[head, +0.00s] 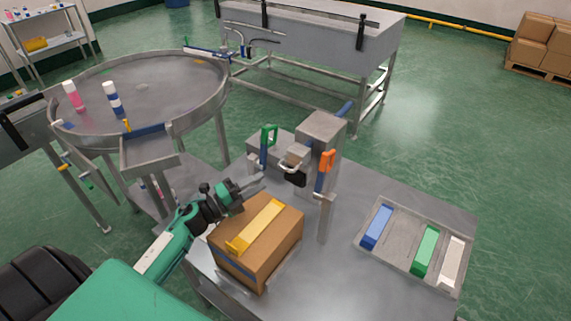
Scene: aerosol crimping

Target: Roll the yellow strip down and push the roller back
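A yellow strip (262,222) lies across the top of a brown cardboard box (277,251) on the grey metal table. Its near end reaches the box's front left edge. My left gripper (262,181) is just behind the box, near its back left corner, above table height. Its two grey fingertips look apart, with nothing seen between them. It does not touch the strip. A grey press-like stand (318,130) behind the box carries a small black and light-coloured head (294,168); I cannot tell surely which part is the roller. My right gripper is not in view.
Green (268,135) and orange (327,160) handles stand up by the stand. A tray (400,262) at the right holds blue (377,226), green (425,250) and white (452,262) pieces. A round table (150,85) with bottles stands at left.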

